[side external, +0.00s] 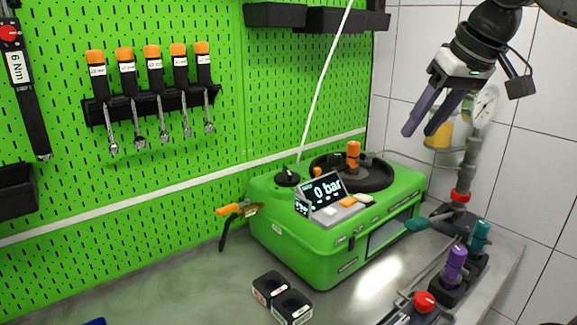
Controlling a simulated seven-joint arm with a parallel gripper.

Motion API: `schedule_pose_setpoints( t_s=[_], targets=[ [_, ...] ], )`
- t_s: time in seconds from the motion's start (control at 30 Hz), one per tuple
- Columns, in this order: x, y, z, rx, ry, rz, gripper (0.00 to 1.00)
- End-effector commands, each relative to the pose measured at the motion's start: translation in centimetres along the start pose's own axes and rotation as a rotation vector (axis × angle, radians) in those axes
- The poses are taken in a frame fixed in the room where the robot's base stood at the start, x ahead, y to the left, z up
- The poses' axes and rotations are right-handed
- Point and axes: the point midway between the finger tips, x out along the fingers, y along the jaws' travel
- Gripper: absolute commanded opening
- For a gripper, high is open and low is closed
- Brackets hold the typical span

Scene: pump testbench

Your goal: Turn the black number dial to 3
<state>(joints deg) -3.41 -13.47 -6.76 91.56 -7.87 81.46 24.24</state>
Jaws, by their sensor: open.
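The green pump unit (310,247) stands on the bench against the pegboard. A small round black knob (287,177) sits on the left of its top and may be the number dial; I cannot read any numbers on it. A large black round part (352,174) with an orange-topped post (353,152) is on top towards the back. The tilted display (322,190) reads "0 bar". My gripper (419,132), with purple fingers, is open and empty. It hangs in the air at upper right, apart from the pump.
Two black blocks with round holes (281,297) lie on the bench in front. An orange-handled lever (238,209) sticks out left of the pump. Purple (456,262) and teal (480,236) fittings and a gauge (485,105) on a pipe stand at right.

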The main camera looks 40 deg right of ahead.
Motion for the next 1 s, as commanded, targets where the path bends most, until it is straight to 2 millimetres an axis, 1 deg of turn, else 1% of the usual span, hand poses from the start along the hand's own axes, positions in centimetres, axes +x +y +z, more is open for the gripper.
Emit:
schedule_pose_setpoints(
  t_s=[0.03, 0.1, 0.2, 0.27, 0.3, 0.37, 0.47, 0.5, 0.63, 0.7, 0.8, 1.0],
  targets=[
    [-0.1, -1.0, -2.2, 0.015, -0.002, 0.007, 0.45],
    [-0.2, -2.2, -4.7, 0.039, -0.003, 0.019, 0.45],
    [0.3, -4.0, -7.8, 0.069, -0.007, 0.033, 0.45],
    [0.9, -5.2, -9.6, 0.082, -0.008, 0.041, 0.45],
    [1.5, -6.0, -10.7, 0.091, -0.011, 0.046, 0.45],
    [2.5, -7.2, -12.1, 0.098, -0.013, 0.052, 0.45],
    [4.8, -9.3, -14.1, 0.101, -0.021, 0.063, 0.45],
    [5.9, -10.2, -14.6, 0.096, -0.025, 0.066, 0.45],
    [9.3, -12.6, -15.8, 0.074, -0.041, 0.072, 0.45],
    [11.0, -13.4, -15.8, 0.063, -0.059, 0.08, 0.45],
    [12.8, -14.1, -15.5, 0.048, -0.086, 0.093, 0.45],
    [14.2, -14.3, -15.2, 0.04, -0.095, 0.097, 0.45]
  ],
)
